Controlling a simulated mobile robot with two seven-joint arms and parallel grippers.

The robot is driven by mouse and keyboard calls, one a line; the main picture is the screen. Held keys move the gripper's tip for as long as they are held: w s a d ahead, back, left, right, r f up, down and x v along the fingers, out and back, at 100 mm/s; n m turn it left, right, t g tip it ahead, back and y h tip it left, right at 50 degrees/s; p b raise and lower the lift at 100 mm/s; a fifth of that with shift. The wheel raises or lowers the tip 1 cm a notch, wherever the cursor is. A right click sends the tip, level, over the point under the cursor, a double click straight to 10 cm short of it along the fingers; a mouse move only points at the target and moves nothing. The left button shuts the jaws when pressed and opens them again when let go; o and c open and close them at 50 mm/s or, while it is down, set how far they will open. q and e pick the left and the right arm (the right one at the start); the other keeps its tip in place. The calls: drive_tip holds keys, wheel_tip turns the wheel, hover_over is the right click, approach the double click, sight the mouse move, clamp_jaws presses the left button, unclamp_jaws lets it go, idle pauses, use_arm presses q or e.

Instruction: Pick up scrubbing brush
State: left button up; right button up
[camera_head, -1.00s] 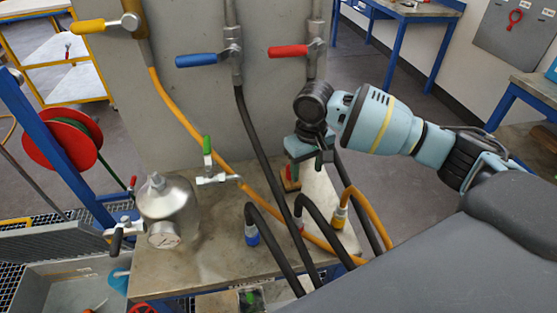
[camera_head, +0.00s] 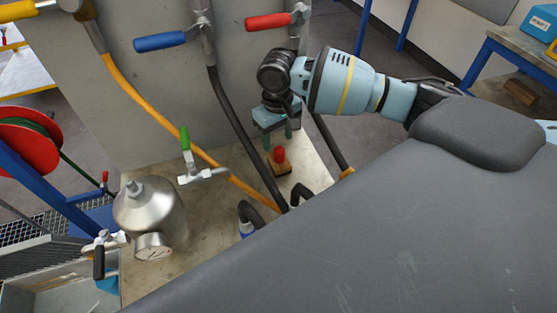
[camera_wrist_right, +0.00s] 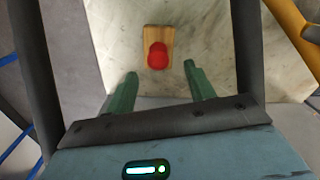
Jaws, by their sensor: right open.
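The scrubbing brush (camera_head: 279,162) has a wooden block and a red knob. It lies on the worn bench top near the grey panel's foot. In the right wrist view the brush (camera_wrist_right: 158,48) is just beyond the fingertips, in line with the gap between them. My right gripper (camera_head: 277,137) is above the brush, pointing down, and looks apart from it. Its two green fingers are spread and empty, as the right wrist view (camera_wrist_right: 160,70) also shows. My left gripper is not in view.
A steel vessel (camera_head: 152,215) with a gauge stands left on the bench (camera_head: 205,245). Black hoses (camera_head: 232,115) and an orange hose (camera_head: 135,95) hang near the brush. A green-handled valve (camera_head: 187,150) is left of it. Blue (camera_head: 160,42) and red (camera_head: 268,21) lever handles are above.

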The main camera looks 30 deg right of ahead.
sight(279, 148)
drive_tip(key=shift+s+d+f, duration=0.1)
drive_tip(key=shift+f, duration=2.4)
drive_tip(key=shift+c, duration=0.3)
clamp_jaws()
